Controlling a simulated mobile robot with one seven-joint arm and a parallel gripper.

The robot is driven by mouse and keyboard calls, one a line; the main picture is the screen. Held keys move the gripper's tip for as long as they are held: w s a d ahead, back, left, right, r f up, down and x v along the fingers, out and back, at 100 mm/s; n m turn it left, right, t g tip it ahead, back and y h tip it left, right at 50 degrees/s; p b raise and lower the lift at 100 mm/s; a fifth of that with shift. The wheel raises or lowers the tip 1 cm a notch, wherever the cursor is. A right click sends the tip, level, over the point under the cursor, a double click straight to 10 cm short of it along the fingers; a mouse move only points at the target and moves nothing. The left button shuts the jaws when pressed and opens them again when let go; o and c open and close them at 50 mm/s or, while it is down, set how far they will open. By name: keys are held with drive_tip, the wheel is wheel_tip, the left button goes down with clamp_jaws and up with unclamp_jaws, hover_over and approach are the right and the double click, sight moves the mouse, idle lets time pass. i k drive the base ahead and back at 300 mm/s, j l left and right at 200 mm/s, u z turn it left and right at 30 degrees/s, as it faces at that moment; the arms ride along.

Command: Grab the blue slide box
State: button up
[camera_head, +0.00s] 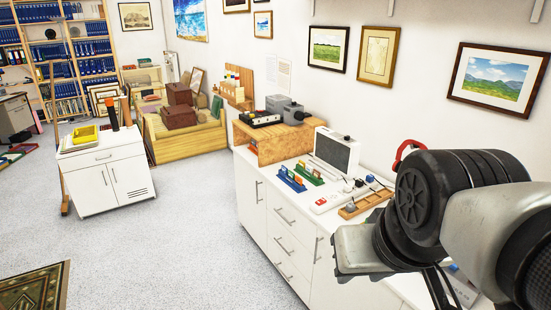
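My arm hides the near right end of the counter.
The white counter (250,192) also bears a light panel (336,151), a wooden tray (366,203), and a wooden stand (272,143) with grey devices. A white cabinet (106,175) stands at left. Grey floor between them is clear. Framed prints (498,77) hang behind.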

sight(298, 188)
drive_tip(key=i+j+z, duration=0.15)
drive_tip(key=z, duration=1.05)
drive_tip(key=i+j+z, duration=0.1)
drive_tip(key=j+z, duration=0.15)
drive_tip(key=i+j+z, duration=0.1)
drive_tip(key=j+z, duration=0.15)
drive_tip(key=j, duration=0.2)
drive_tip(key=j+z, duration=0.65)
drive_tip(key=j, duration=1.35)
drive_tip(key=k+j+z, duration=0.15)
drive_tip(key=j, duration=1.45)
drive_tip(key=k+j, duration=0.15)
drive_tip(key=j, duration=0.85)
